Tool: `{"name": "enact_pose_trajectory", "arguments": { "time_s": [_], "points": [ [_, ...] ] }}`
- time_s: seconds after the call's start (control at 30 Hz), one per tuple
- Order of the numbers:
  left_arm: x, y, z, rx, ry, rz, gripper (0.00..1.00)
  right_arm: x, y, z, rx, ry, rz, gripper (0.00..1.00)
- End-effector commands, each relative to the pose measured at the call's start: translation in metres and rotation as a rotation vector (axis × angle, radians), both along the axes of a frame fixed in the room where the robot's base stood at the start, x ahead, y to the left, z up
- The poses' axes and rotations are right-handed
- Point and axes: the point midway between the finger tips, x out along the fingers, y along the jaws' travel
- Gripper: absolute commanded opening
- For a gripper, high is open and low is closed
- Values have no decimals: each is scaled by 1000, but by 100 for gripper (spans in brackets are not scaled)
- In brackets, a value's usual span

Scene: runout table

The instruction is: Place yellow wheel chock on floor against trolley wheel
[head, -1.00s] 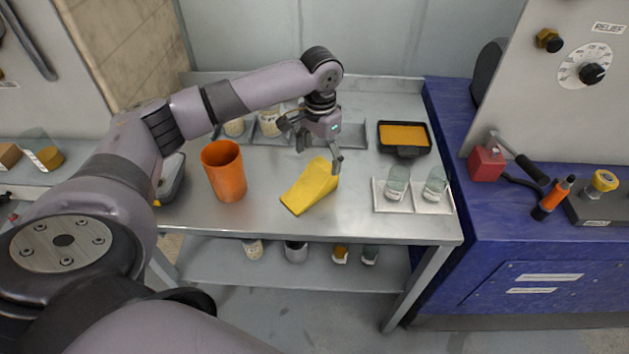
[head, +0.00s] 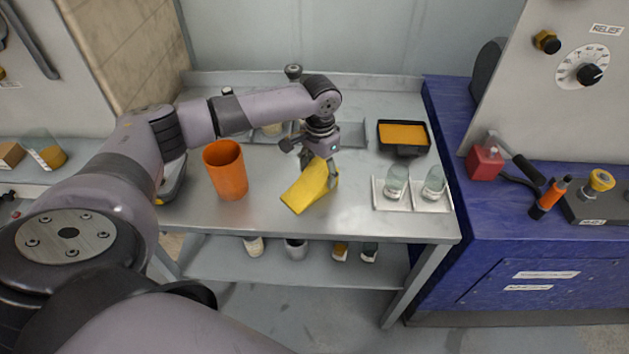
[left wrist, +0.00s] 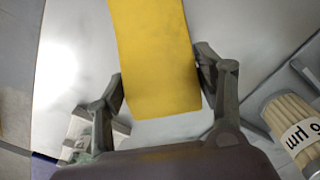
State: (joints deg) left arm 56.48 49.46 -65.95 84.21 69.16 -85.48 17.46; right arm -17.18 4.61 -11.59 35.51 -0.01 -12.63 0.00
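The yellow wedge-shaped chock (head: 305,192) lies on the metal table, its thin end toward the table's front edge. My left gripper (head: 320,171) is down at its thick end, fingers on either side. In the left wrist view the chock (left wrist: 158,60) fills the space between the fingertips of my left gripper (left wrist: 160,75). The fingers look very close to its sides; I cannot tell whether they press on it. My right gripper is not in view. No trolley wheel shows.
An orange cup (head: 227,170) stands left of the chock. A white tray with two glass jars (head: 396,183) is to the right, and a black tray with orange contents (head: 403,133) is behind. A lower shelf (head: 300,268) holds several containers. Grey floor shows below.

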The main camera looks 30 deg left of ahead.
Motion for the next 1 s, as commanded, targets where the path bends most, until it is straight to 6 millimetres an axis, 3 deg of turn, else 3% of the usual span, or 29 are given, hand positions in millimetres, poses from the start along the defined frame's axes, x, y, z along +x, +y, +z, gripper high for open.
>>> {"name": "enact_pose_trajectory", "arguments": {
  "time_s": [0.6,0.87,1.0],
  "points": [
    [0,0,1,0,-1,0,19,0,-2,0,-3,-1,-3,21],
    [1,0,4,0,-1,1,19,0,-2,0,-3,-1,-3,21],
    [1,0,17,-2,-4,1,19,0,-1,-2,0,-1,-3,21]
  ]
}}
